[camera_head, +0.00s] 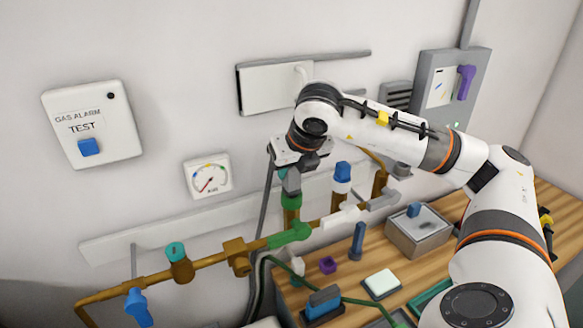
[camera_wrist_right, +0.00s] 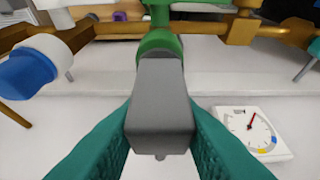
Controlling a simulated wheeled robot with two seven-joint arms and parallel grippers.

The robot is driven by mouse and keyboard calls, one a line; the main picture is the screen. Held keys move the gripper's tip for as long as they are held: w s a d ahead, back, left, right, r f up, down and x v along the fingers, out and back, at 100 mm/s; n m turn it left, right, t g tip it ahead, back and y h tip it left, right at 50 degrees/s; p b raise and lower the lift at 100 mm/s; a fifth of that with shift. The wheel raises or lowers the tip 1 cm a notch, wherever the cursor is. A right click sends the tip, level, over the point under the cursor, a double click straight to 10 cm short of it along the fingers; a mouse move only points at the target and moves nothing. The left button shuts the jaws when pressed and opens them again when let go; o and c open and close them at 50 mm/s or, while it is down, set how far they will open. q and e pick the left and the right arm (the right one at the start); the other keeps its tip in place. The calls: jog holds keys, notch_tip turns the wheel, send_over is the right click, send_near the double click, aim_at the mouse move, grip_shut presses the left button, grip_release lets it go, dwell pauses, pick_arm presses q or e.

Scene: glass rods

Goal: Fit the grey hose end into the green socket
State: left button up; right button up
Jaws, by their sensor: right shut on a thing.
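My right gripper (camera_head: 292,172) reaches down from the right and is shut on the grey hose end (camera_head: 292,184). In the right wrist view, the grey hose end (camera_wrist_right: 160,95) is a blocky grey piece between the two teal fingers (camera_wrist_right: 160,150). The green socket (camera_head: 291,201) stands upright on a brass pipe right below the grey piece. In the wrist view the green socket (camera_wrist_right: 160,42) lies straight beyond the grey end, in line with it. The two overlap there, and I cannot tell whether they touch or how deep the end sits. My left gripper is not in view.
A brass pipe (camera_head: 213,259) with a green fitting (camera_head: 290,235) runs below. A blue-capped pipe (camera_head: 342,172) stands close to the right. The pressure gauge (camera_head: 208,176) and gas alarm box (camera_head: 92,124) are on the wall. The wooden bench (camera_head: 345,262) holds several small items.

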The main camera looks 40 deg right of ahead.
jog(key=shift+b, duration=0.3)
dwell(0.5)
jog(key=shift+f+b, duration=0.55)
jog(key=shift+b, duration=0.1)
jog(key=o, duration=0.8)
jog(key=shift+r, duration=0.1)
jog(key=p+v, duration=0.5)
jog(key=v, duration=0.6)
dwell(0.7)
